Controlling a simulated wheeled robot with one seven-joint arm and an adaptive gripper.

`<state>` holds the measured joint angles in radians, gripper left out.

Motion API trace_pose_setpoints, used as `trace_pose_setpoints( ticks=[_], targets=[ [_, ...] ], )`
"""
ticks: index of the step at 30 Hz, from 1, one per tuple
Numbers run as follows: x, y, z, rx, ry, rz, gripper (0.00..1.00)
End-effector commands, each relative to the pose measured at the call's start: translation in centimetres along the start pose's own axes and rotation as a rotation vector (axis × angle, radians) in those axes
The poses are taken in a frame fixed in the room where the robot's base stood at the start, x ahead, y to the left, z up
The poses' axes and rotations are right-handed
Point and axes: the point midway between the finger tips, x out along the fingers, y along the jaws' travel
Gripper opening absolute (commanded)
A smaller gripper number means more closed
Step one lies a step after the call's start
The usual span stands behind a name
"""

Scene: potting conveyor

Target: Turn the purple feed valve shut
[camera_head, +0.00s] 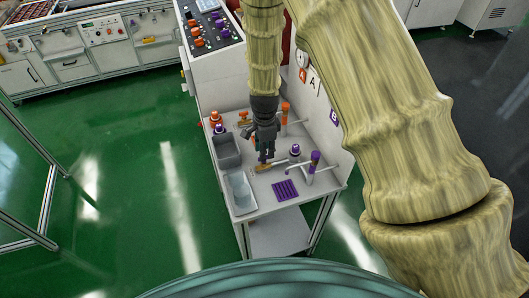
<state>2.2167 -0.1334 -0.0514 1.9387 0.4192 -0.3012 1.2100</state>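A purple-topped upright fitting (315,156) stands on a pipe at the right side of the bench, below the "B" sign. It looks like the purple feed valve, but whether it is open or shut is too small to tell. A smaller purple-capped piece (295,150) stands just left of it. My gripper (265,158) points down over the middle of the bench, left of both purple pieces and apart from the upright fitting. A tan, lever-like piece (263,168) shows just below its fingertips; contact is unclear. The finger gap is too small to judge.
The white bench (268,207) carries a grey bin (226,150), a pale tray (240,205) and a purple slotted mat (285,190). An orange-topped fitting (285,107) stands behind my gripper. A control panel (212,25) rises at the back. Green floor lies open at left.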

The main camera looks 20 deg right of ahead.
Motion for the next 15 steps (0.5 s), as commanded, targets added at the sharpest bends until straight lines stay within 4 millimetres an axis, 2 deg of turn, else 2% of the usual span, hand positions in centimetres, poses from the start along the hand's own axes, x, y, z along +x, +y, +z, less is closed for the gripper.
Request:
trace_pose_setpoints(
  ticks=[9,15],
  targets=[
    [2.5,0.0,0.0,0.000,-0.001,0.002,0.31],
    [3.0,0.0,0.0,0.000,-0.001,0.000,0.31]
  ],
)
